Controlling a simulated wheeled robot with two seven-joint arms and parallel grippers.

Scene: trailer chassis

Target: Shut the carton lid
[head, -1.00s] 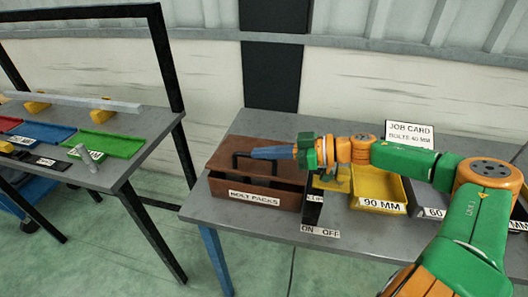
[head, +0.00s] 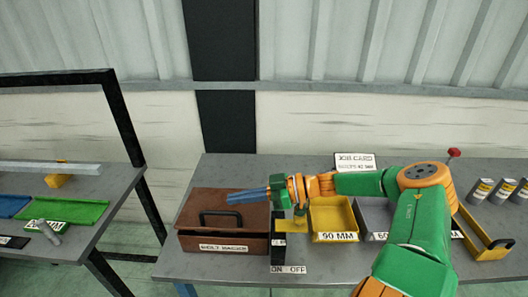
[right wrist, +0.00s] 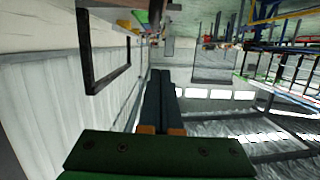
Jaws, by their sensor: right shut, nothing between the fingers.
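The carton is a brown box (head: 190,241) labelled "BOLT PACKS" at the left end of the grey bench in the head view. Its brown lid (head: 190,208) carries a black handle (head: 221,214). The lid lies over the box and slopes toward the front; a dark strip shows under its front edge, and I cannot tell whether it is fully down. My right gripper (head: 232,198) is shut and empty, its blue-grey fingers pointing left over the lid's right part. My left gripper is out of view.
A black ON/OFF stand (head: 278,252) is just right of the carton. A yellow 90 MM tray (head: 333,215) and a grey tray (head: 374,214) follow. A job card (head: 355,161) stands behind. Another table with a green tray (head: 85,213) is at the left.

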